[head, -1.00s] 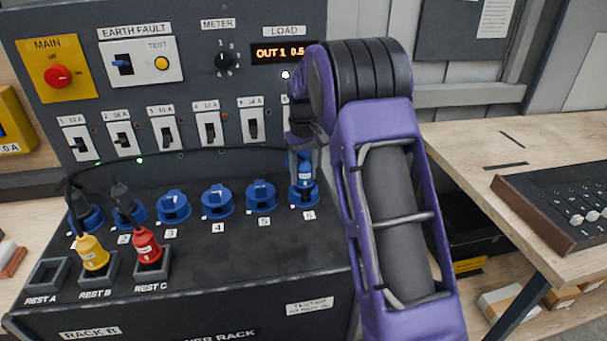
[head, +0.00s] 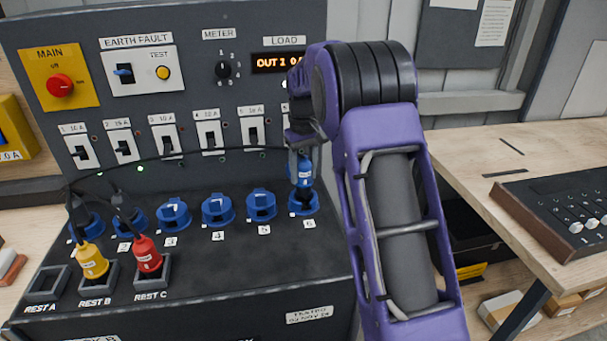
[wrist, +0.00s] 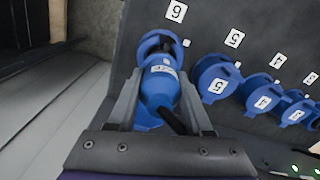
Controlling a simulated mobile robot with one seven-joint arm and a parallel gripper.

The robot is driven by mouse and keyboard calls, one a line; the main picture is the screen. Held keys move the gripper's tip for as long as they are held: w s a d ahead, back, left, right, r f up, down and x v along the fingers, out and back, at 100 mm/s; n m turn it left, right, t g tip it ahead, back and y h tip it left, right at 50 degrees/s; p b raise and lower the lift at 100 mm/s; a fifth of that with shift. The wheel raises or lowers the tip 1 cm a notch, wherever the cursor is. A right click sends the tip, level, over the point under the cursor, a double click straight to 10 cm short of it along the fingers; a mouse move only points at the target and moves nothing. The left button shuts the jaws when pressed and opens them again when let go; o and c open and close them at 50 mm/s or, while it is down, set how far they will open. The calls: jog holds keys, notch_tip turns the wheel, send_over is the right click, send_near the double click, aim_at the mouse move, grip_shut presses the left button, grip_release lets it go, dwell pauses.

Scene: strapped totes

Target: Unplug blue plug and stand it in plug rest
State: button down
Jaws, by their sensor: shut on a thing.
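The blue plug (head: 304,172) is upright at socket 6 (head: 303,203), the rightmost of the row. My gripper (head: 302,150) is shut on the plug from above; the wrist view shows the plug (wrist: 160,88) between my two fingers (wrist: 160,100). The plug's lower end is at the mouth of the socket; I cannot tell whether it is fully clear of it. The plug rests are at the front left: Rest A (head: 40,283) is empty, Rest B (head: 108,284) holds a yellow plug (head: 91,260), and Rest C (head: 165,284) holds a red plug (head: 148,254).
Blue sockets with closed lids, such as socket 4 (head: 217,210), line the deck to the left. Black cables hang across the panel behind them. Breaker switches (head: 209,136) stand above. A wooden bench with a slider console (head: 560,200) is at the right.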

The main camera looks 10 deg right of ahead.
aim_at(303, 158)
jog(key=shift+r, duration=1.4)
jog(key=shift+r, duration=0.1)
jog(key=shift+a, duration=0.1)
